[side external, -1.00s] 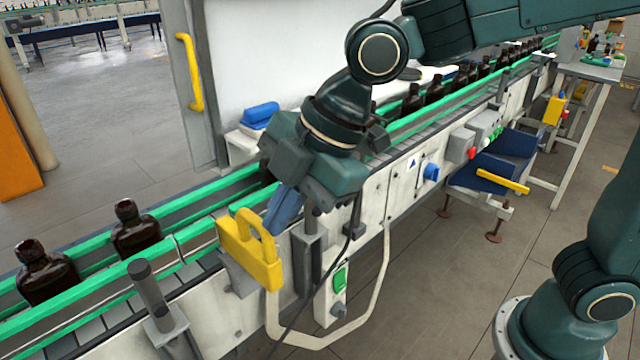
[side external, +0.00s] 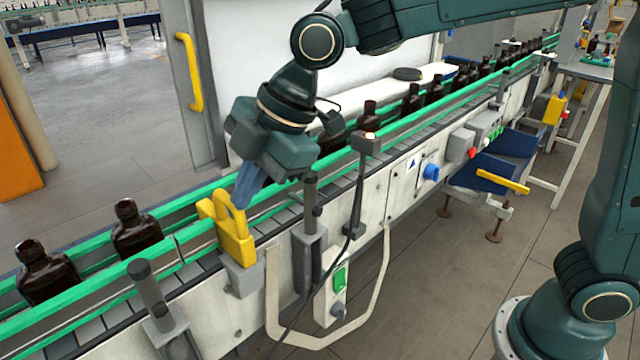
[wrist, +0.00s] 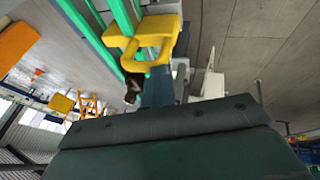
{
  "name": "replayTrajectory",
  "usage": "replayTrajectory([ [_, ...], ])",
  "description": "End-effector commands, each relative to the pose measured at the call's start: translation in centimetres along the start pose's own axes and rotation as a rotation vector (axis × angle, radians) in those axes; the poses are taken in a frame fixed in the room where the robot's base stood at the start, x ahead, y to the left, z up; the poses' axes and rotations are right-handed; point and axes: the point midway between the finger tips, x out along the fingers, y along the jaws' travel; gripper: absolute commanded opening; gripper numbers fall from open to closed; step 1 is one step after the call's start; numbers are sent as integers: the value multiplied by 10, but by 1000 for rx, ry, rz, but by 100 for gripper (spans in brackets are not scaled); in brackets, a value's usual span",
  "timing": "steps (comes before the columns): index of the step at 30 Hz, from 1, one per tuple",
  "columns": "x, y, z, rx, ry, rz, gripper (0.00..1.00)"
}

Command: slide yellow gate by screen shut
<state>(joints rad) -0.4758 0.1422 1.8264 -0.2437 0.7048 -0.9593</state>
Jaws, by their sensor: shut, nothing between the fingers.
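The yellow gate (side external: 236,246), a plate with a looped handle, is on its grey bracket at the near side of the conveyor, its back part reaching over the green rail and belt. In the wrist view the gate (wrist: 150,30) is just beyond the fingertips. My gripper (side external: 241,203) is shut and empty, its blue fingers pointing down beside the gate's loop. The fingers (wrist: 158,75) also show in the wrist view; I cannot tell whether they touch the gate. The white screen (side external: 275,50) with a yellow handle stands behind the conveyor.
Two amber bottles (side external: 135,228) stand on the belt left of the gate. Several more (side external: 433,90) stand on the right. A lamp post (side external: 365,145), grey posts and a green-button box (side external: 338,280) line the near side.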

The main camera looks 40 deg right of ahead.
Motion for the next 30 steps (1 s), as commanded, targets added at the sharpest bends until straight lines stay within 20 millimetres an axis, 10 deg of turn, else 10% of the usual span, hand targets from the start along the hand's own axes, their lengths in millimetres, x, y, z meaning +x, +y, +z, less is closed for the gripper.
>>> replayTrajectory([
  [17, -9, -7, -2, 0, 1, 3, 0],
  [30, -64, -25, -7, 2, 2, 6, 0],
])
